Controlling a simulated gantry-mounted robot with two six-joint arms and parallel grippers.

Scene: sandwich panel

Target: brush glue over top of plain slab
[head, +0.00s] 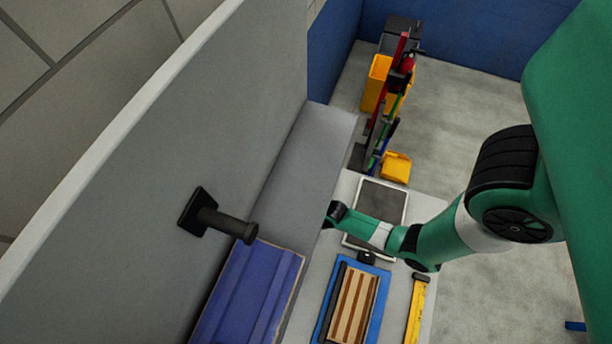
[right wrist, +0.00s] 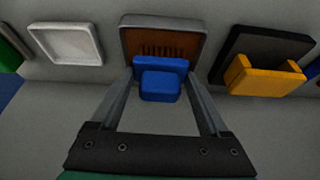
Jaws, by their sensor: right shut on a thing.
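My right gripper (right wrist: 161,78) is shut on a blue-handled brush (right wrist: 160,88) in the right wrist view. Dark bristle-like lines show just past the blue block, against a grey-rimmed tray (right wrist: 125,38) with a brown inside. I cannot tell whether the bristles touch it. In the head view my right arm reaches in from the right over the bench; its fingers and the brush are not clear there. A striped wooden piece (head: 352,306) lies on a blue base (head: 379,291). I cannot make out a plain slab for sure. My left gripper is not in view.
A dark-centred, light-rimmed tray (head: 380,203) lies on the bench beyond the arm. A ridged blue panel (head: 240,300) is at left, a yellow tool (head: 416,312) at right. A white tray (right wrist: 70,45) and a yellow holder (right wrist: 264,80) flank the brush. A tall grey wall (head: 150,170) stands left.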

